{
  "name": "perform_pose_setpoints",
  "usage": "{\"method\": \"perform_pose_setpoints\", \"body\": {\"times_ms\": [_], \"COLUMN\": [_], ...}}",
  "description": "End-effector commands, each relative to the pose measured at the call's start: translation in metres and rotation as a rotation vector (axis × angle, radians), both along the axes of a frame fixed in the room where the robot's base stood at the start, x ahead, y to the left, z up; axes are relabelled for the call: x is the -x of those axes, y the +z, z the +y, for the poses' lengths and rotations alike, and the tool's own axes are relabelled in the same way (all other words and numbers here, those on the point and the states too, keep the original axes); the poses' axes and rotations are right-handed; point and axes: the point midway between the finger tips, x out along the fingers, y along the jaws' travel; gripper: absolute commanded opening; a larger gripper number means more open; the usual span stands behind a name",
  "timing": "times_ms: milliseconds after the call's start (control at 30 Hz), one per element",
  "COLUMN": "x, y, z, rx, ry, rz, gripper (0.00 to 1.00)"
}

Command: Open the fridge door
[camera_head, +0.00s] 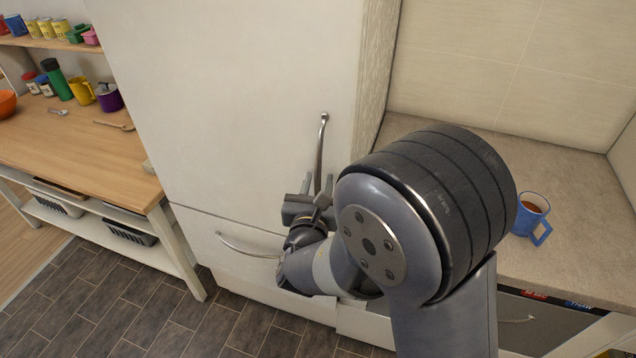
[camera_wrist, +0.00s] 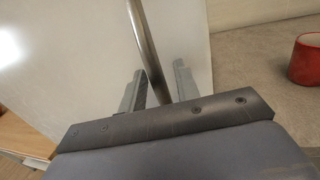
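The fridge door (camera_head: 230,90) is a tall white panel and looks closed in the head view. Its upright metal handle (camera_head: 321,150) is near the door's right edge. My gripper (camera_head: 317,183) is at the lower part of this handle, with a finger on either side. In the wrist view the handle (camera_wrist: 146,45) passes between the two fingers of my gripper (camera_wrist: 158,72). The fingers stand apart, with a gap visible beside the handle, so the gripper is open. The handle's lower end is hidden behind the gripper body.
A lower white panel (camera_head: 200,222) has a curved handle (camera_head: 245,247). A stone counter (camera_head: 575,185) with a blue mug (camera_head: 531,214) is at right; the wrist view shows a red cup (camera_wrist: 305,60). A wooden table (camera_head: 60,135) stands left. Tiled floor (camera_head: 120,310) is clear in front.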

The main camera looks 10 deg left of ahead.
Motion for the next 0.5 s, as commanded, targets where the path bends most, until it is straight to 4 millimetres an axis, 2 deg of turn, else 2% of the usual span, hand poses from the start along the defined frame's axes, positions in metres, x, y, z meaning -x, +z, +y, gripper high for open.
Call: {"method": "perform_pose_setpoints", "body": {"times_ms": [67, 333, 500], "x": [0.0002, 0.0003, 0.0004], "y": [0.0, 0.0001, 0.0002], "z": [0.0, 0.0, 0.0], "rx": [0.0, 0.0, 0.0], "ry": [0.0, 0.0, 0.0], "rz": [0.0, 0.0, 0.0], "gripper": [0.24, 0.01, 0.0]}}
